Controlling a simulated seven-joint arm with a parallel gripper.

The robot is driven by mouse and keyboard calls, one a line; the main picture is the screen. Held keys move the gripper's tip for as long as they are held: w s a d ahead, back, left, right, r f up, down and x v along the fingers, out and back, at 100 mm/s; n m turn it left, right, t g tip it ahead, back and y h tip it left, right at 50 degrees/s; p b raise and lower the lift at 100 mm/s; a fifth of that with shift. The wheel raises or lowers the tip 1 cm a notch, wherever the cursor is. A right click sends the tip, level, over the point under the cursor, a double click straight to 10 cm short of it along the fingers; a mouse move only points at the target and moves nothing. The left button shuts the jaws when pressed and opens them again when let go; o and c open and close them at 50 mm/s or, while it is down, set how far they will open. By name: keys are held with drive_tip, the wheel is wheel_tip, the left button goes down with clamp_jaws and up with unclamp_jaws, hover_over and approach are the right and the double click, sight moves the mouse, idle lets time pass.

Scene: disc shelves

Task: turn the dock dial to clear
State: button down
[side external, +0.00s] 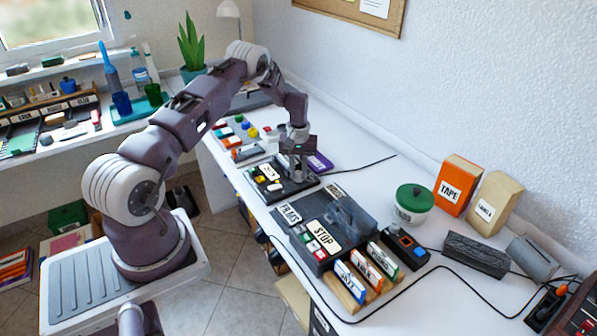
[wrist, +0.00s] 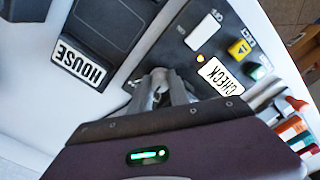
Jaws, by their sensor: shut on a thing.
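The dark dock panel (side external: 262,187) lies on the white bench in the side external view, below my gripper (side external: 295,177). In the wrist view the panel (wrist: 222,62) carries a white CHECK label (wrist: 218,78), a small orange light (wrist: 200,57), a white switch (wrist: 203,32) and a yellow button (wrist: 239,48). My gripper (wrist: 160,80) points down at the panel with its fingers close together. It is shut on what appears to be the dock dial. The fingers hide the dial, so its setting cannot be read.
A dark unit with a HOUSE label (wrist: 79,63) lies beside my gripper.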

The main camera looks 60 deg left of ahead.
drive_tip(key=m, duration=0.5)
drive_tip(key=shift+m, duration=0.3)
drive_tip(key=m, duration=0.4)
drive_tip(key=shift+a+m, duration=0.1)
drive_tip(key=shift+m, duration=0.2)
drive_tip(key=c, duration=1.2)
unclamp_jaws()
drive_tip(key=shift+c, duration=0.2)
